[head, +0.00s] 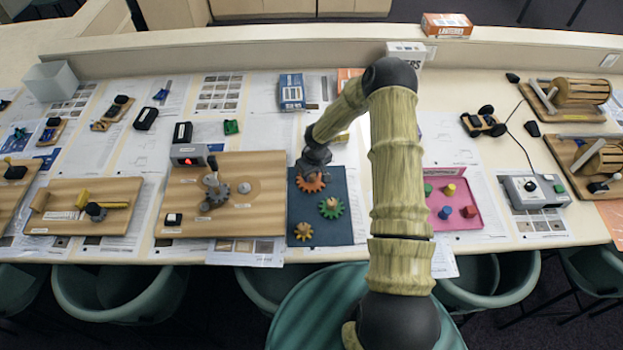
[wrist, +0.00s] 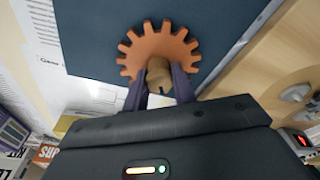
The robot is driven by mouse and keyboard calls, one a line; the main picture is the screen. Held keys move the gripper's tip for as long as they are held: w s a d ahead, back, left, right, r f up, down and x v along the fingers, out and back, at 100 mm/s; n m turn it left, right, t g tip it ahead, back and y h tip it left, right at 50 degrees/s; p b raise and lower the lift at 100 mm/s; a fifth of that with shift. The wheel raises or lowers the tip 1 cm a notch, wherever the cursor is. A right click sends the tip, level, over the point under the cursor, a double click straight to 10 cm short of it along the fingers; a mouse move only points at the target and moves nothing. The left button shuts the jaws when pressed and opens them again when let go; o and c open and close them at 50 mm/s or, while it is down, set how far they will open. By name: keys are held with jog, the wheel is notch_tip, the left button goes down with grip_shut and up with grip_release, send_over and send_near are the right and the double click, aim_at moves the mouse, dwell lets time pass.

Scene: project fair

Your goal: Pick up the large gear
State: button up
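The large gear is an orange toothed wheel (head: 311,181) near the top left of a dark blue mat (head: 345,236). In the wrist view the orange gear (wrist: 158,48) shows with a brown knob (wrist: 158,75) at its middle. My gripper (wrist: 160,82) is at the gear, one dark finger on each side of the knob. The fingers look very close to the knob, but I cannot tell whether they press on it. In the head view my gripper (head: 312,168) hides part of the gear. The gear appears to lie on the mat.
A wooden board with grey gears (head: 240,205) is to the left. A pink tray (head: 474,222) with coloured pieces is to the right, beyond my arm.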

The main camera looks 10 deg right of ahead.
jog(key=c, duration=0.4)
jog(key=shift+o, duration=0.2)
jog(key=shift+r, duration=0.1)
notch_tip(320, 180, up, 10)
jog(key=b, duration=0.3)
jog(key=shift+s+a, duration=0.1)
dwell(0.4)
